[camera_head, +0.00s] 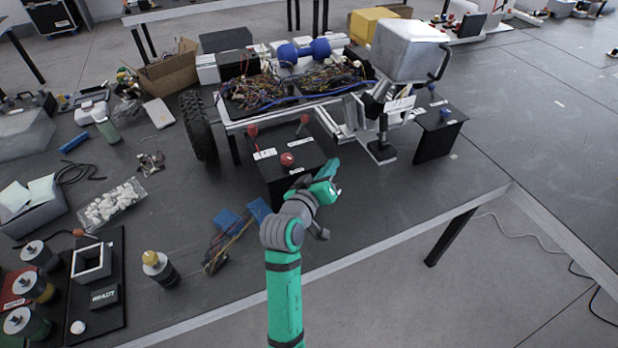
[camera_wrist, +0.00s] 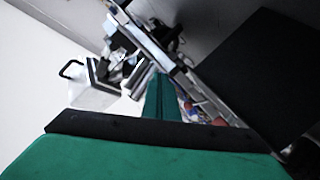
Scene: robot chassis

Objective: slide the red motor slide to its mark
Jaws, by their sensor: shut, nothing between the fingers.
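A black control box (camera_head: 265,170) with white labels stands at the front of the chassis. A round red knob (camera_head: 287,159) sits on its top, and two red-tipped levers, a left one (camera_head: 252,132) and a right one (camera_head: 303,120), rise behind it. I cannot tell which of these is the red motor slide, and no mark can be read. My gripper (camera_head: 331,178) is shut and empty, just right of the box in front of the chassis. In the wrist view its green fingers (camera_wrist: 162,100) are together, with small red and blue items beyond, partly hidden.
The chassis frame (camera_head: 330,97) carries wiring, a black wheel (camera_head: 197,125) and a silver box (camera_head: 409,50). A second black box (camera_head: 438,132) stands right. The table right of my gripper is clear.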

